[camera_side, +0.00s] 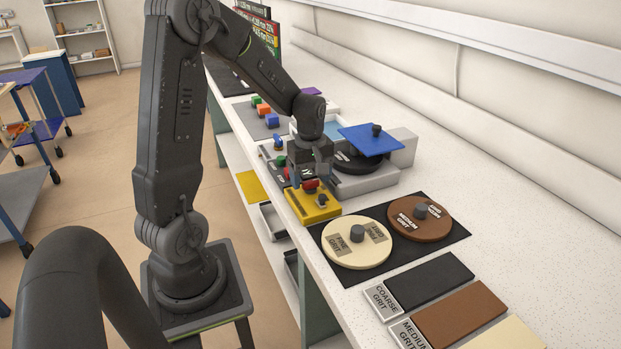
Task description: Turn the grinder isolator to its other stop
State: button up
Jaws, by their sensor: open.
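A yellow box (322,212) sits at the front edge of the white bench. It carries a red knob (311,185), which looks like the grinder isolator, and a small dark knob (322,200) nearer the camera. My gripper (308,177) is open and points down right over the red knob, with its fingers around or just above it. I cannot tell whether they touch it. The fingers hide part of the knob, so which stop it is at cannot be read.
Behind the box is a grey grinder (368,183) with a dark disc and a blue plate (371,139) above. A green button (281,161) is left of my gripper. Cream (357,254) and brown (434,225) grit discs lie on a black mat (452,245) at the right.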

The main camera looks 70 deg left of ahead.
jog(key=shift+f, duration=0.35)
jog(key=shift+c, duration=0.3)
jog(key=c, duration=0.9)
jog(key=shift+o, duration=0.2)
